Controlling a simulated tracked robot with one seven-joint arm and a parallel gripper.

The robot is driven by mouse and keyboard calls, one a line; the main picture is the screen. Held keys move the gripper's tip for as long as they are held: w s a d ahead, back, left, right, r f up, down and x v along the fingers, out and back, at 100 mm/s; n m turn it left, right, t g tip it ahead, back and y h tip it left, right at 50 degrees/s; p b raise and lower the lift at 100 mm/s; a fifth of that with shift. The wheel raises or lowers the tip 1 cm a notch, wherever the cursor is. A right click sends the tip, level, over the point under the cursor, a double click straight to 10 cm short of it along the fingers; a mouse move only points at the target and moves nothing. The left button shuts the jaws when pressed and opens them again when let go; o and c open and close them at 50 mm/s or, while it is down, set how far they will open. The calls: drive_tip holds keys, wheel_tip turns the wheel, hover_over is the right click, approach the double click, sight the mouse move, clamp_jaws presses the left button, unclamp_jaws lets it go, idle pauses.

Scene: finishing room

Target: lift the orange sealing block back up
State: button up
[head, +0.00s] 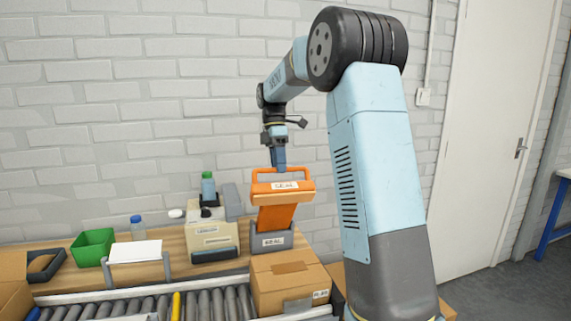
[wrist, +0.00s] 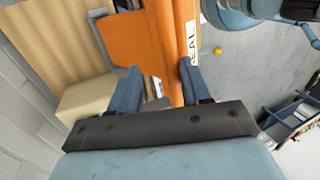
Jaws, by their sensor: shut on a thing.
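The orange sealing block (head: 280,214) is upright, with a wide head, a white label and a loop handle on top. Its lower end meets a grey holder marked SEAL (head: 272,243) on the wooden bench; I cannot tell how deep it sits in it. My gripper (head: 279,164) comes down from above and is shut on the block's handle. In the wrist view, my two blue fingers (wrist: 160,78) stand either side of the orange block (wrist: 147,40), whose label shows at the right. The exact finger contact is partly hidden.
A beige machine (head: 212,238) stands just left of the holder. A cardboard box (head: 289,283) sits in front, on the roller conveyor (head: 207,303). A green bin (head: 92,246) and a small bottle (head: 137,228) are further left. The brick wall is close behind.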

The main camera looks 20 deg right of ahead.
drive_tip(key=shift+r, duration=0.1)
drive_tip(key=v, duration=1.3)
drive_tip(key=shift+w+r, duration=0.2)
drive_tip(key=shift+w, duration=0.05)
drive_tip(key=s+a+m+t, duration=0.2)
drive_tip(key=s+m, duration=0.2)
drive_tip(key=s, duration=0.6)
drive_tip(key=s+a+m+t, duration=0.1)
drive_tip(key=s+m+t, duration=0.3)
drive_tip(key=s, duration=0.6)
drive_tip(key=s+f+m+t, duration=0.1)
drive_tip(key=s+f+m, duration=0.3)
drive_tip(key=s, duration=0.5)
drive_tip(key=s+f+m+t, duration=0.2)
drive_tip(key=s+f+m, duration=0.3)
drive_tip(key=s+f, duration=0.4)
drive_tip(key=shift+s+a+m, duration=0.3)
drive_tip(key=shift+s, duration=0.15)
